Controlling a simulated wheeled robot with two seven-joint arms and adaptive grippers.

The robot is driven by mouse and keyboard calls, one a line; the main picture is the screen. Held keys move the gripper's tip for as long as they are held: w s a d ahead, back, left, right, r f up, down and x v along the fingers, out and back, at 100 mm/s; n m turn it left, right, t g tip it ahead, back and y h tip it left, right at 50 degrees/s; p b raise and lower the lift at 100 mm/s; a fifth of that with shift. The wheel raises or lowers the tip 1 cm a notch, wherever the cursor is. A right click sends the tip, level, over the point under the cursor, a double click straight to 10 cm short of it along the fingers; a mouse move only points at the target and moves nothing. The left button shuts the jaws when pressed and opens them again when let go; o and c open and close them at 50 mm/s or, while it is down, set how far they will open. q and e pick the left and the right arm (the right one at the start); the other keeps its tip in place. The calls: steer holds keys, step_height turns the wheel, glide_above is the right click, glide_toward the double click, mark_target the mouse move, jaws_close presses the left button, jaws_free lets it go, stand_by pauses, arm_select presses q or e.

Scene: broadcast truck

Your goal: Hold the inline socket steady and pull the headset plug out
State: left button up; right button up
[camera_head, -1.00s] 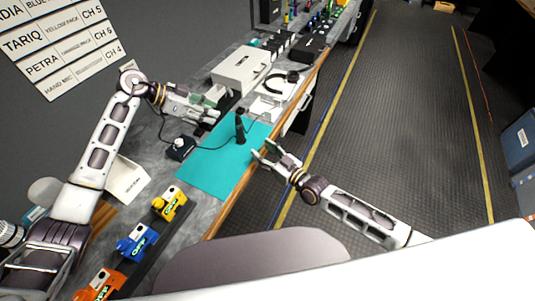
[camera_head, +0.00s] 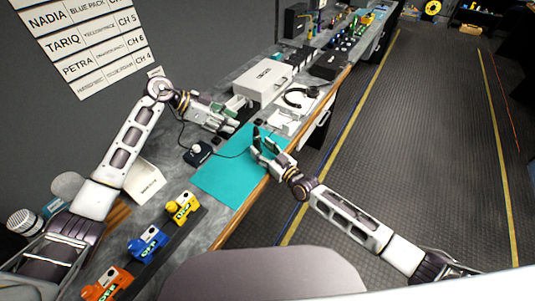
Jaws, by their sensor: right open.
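A dark upright piece (camera_head: 256,134), seemingly the inline socket and headset plug, stands on the teal mat (camera_head: 222,185). I cannot tell socket from plug at this size. A thin black cable runs left from its area. My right gripper (camera_head: 259,148) is open, with its fingers close to the dark piece and partly covering it. I cannot tell whether they touch. My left gripper (camera_head: 236,118) is up and left of the dark piece, over the mat's far left edge, apart from it. Its fingers look spread and empty.
A black box with a white knob (camera_head: 198,153) sits left of the mat. A white case (camera_head: 262,82) and a headset on a white stand (camera_head: 300,98) are behind. Yellow (camera_head: 183,207), blue (camera_head: 147,242) and orange (camera_head: 105,284) packs stand in front.

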steer(key=shift+x, duration=1.25)
steer(key=shift+c, duration=0.3)
steer(key=c, duration=0.9)
arm_select(q)
steer(key=shift+o, duration=0.8)
arm_select(e)
steer(key=shift+c, duration=0.8)
arm_select(q)
steer(key=shift+r, duration=0.1)
